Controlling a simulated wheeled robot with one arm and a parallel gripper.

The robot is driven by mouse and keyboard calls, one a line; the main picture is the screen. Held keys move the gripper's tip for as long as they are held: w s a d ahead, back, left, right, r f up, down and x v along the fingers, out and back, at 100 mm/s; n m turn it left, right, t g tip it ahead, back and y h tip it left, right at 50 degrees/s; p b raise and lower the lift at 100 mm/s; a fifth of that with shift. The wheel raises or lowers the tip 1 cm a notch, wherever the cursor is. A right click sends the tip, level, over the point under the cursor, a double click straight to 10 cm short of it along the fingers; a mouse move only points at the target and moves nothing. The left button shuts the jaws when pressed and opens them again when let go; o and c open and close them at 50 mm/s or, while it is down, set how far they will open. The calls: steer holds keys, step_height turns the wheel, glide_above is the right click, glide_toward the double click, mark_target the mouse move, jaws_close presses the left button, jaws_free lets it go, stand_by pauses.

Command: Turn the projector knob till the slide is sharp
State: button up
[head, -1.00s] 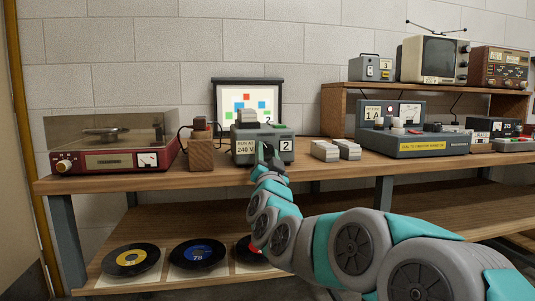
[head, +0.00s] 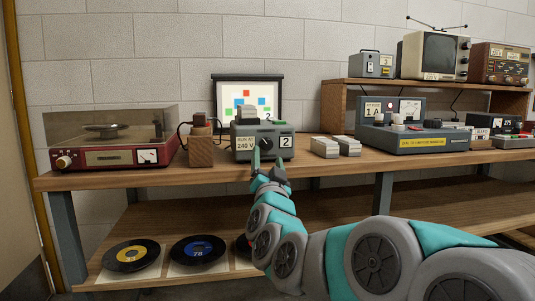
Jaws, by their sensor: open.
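The grey projector (head: 246,130) stands on the wooden bench with labels "RUN AT 240 V" and "2" on its front. A dark round knob (head: 266,143) shows between the labels. I cannot tell how wide the gap to the knob is.
A red record player (head: 105,158) and a wooden block (head: 201,152) with a plug stand to the left. Pale slide boxes (head: 325,147) and a grey power unit (head: 415,140) stand to the right. Records (head: 131,257) lie on the lower shelf.

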steer(key=shift+v, duration=1.6)
steer(key=s+d+f+n+g+y+p, duration=0.1)
steer(key=s+f+n+g, duration=0.3)
steer(key=f, duration=0.5)
steer(key=s+d+f+n+g+y+p, duration=0.1)
steer(key=s+d+f+n+g, duration=0.1)
steer(key=s+f+g, duration=0.5)
steer(key=s+d+f+g+h+p, duration=0.1)
steer(key=s+d+f+g, duration=0.3)
steer(key=s, duration=0.7)
steer(key=s+d+f+m+g+h, duration=0.1)
steer(key=s+d+f+g+h, duration=0.1)
steer(key=s+d+f+g, duration=0.2)
steer(key=s+d+f+g+h+p, duration=0.1)
steer(key=s+d+f+g, duration=0.3)
steer(key=s+d, duration=0.5)
steer(key=s+f+h, duration=0.1)
steer(key=s, duration=0.8)
steer(key=shift+s+g+p, duration=0.2)
steer(key=shift+g+p, duration=0.1)
steer(key=shift+g, duration=0.1)
steer(key=shift+d+f, duration=0.1)
steer(key=shift+f, duration=0.05)
